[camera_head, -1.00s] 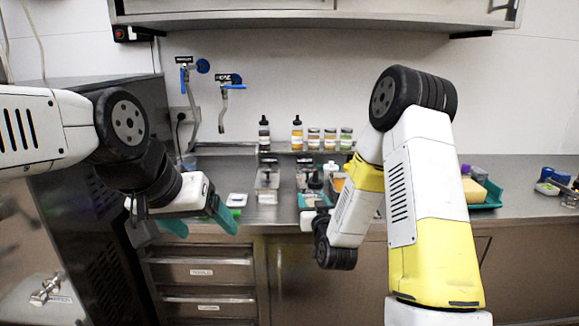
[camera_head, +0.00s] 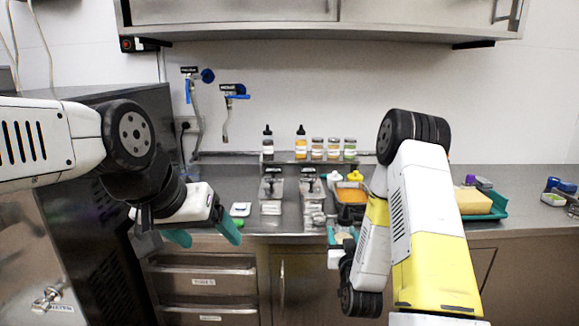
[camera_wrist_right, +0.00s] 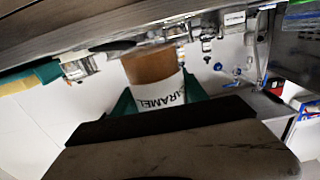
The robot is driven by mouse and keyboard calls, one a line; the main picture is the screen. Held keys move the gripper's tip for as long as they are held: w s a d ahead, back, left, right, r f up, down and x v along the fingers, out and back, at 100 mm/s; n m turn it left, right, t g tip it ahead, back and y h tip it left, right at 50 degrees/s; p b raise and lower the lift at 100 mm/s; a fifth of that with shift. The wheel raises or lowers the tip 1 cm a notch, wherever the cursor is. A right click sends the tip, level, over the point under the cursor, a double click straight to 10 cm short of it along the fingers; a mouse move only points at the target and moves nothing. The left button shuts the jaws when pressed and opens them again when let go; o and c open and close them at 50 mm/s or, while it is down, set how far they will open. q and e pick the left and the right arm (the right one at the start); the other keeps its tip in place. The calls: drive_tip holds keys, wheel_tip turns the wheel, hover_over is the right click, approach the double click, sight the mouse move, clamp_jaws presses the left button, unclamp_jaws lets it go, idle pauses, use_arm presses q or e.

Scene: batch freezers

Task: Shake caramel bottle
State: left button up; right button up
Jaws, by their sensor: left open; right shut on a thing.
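The caramel bottle (camera_wrist_right: 160,85), tan with a white label reading CARAMEL, is between the teal fingers of my right gripper (camera_wrist_right: 158,98) in the right wrist view. The gripper is shut on it, and the dark gripper body hides its near end. In the head view, my right gripper (camera_head: 342,238) is low in front of the counter edge, partly behind my forearm, and only a little of the bottle shows. My left gripper (camera_head: 205,237) is open and empty at the left, in front of the drawers.
Bottles and jars (camera_head: 317,149) stand on the back shelf. Metal containers (camera_head: 271,187), an orange-filled pan (camera_head: 352,196) and a yellow-capped bottle (camera_head: 355,177) stand on the counter. A teal tray (camera_head: 497,209) with a yellow block is at the right. A cabinet (camera_head: 330,12) hangs above.

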sight(343, 225)
wheel_tip(343, 225, up, 3)
drive_tip(key=shift+s, duration=0.1)
wheel_tip(343, 225, down, 8)
wheel_tip(343, 225, up, 8)
wheel_tip(343, 225, down, 8)
drive_tip(key=shift+r, duration=0.25)
